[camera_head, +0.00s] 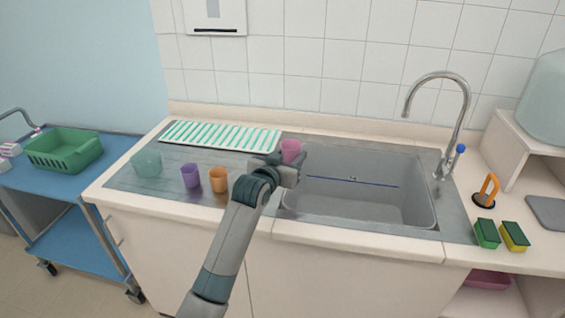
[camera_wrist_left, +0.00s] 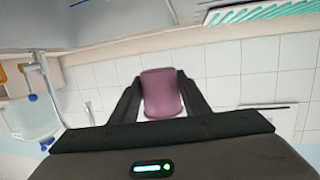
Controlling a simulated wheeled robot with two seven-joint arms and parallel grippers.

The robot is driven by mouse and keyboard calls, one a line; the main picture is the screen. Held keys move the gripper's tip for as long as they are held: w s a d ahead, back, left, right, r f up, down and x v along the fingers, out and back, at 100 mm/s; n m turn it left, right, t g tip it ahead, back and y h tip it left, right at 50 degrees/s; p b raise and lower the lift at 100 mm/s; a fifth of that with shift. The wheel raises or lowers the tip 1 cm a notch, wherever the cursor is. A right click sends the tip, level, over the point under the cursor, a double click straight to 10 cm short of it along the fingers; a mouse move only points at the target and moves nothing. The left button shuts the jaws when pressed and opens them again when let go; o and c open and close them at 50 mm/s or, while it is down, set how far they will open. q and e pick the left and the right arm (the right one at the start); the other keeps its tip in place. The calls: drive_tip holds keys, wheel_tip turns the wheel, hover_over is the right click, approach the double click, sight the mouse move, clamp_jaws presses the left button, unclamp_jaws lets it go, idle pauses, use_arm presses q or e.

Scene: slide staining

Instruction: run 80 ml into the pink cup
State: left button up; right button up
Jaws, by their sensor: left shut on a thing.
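The pink cup (camera_head: 290,151) is held at the left rim of the sink, above the metal drainboard edge. My left gripper (camera_head: 278,162) is shut on it. In the left wrist view the cup (camera_wrist_left: 162,94) sits between the two dark fingers of the gripper (camera_wrist_left: 161,100). The steel tap (camera_head: 440,100) with a blue knob (camera_head: 460,148) stands at the back right of the sink (camera_head: 350,205), well to the right of the cup. I cannot see inside the cup. My right gripper is not in view.
A purple cup (camera_head: 190,175), an orange cup (camera_head: 218,179) and a teal bowl (camera_head: 146,163) stand on the drainboard, left of my arm. A striped mat (camera_head: 220,136) lies behind them. Green (camera_head: 487,234) and yellow (camera_head: 515,237) sponges lie right of the sink. The basin looks clear.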

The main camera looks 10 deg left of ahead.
use_arm(q)
drive_tip(key=s+a+n+y, duration=0.1)
drive_tip(key=s+a, duration=0.3)
drive_tip(key=s, duration=0.9)
drive_tip(key=s+a+n+y, duration=0.1)
drive_tip(key=s+a, duration=0.4)
drive_tip(key=s, duration=0.8)
drive_tip(key=shift+f+n+y, duration=0.2)
drive_tip(key=shift+n+y, duration=0.1)
drive_tip(key=shift+y, duration=0.5)
